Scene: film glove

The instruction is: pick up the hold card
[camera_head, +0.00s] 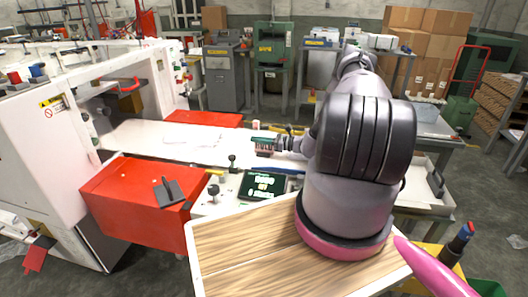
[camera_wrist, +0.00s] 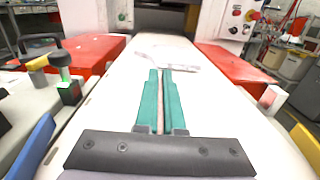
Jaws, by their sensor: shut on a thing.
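My gripper (camera_wrist: 160,76) is closed, its two green fingers pointing forward over the white conveyor bed. A thin pinkish strip, which looks like the hold card (camera_wrist: 160,112) seen edge-on, lies between the fingers. Its faces and any print are hidden. In the head view my gripper (camera_head: 262,144) is over the white bed, just beyond a dark panel with green lettering, and the card cannot be made out clearly there.
The white bed (camera_head: 130,136) carries a flat, clear film-like piece (camera_head: 195,138). Red panels (camera_head: 140,195) flank it. The dark panel (camera_head: 262,186) and black knobs (camera_head: 232,160) stand nearer. A wooden board (camera_head: 250,245) is in front.

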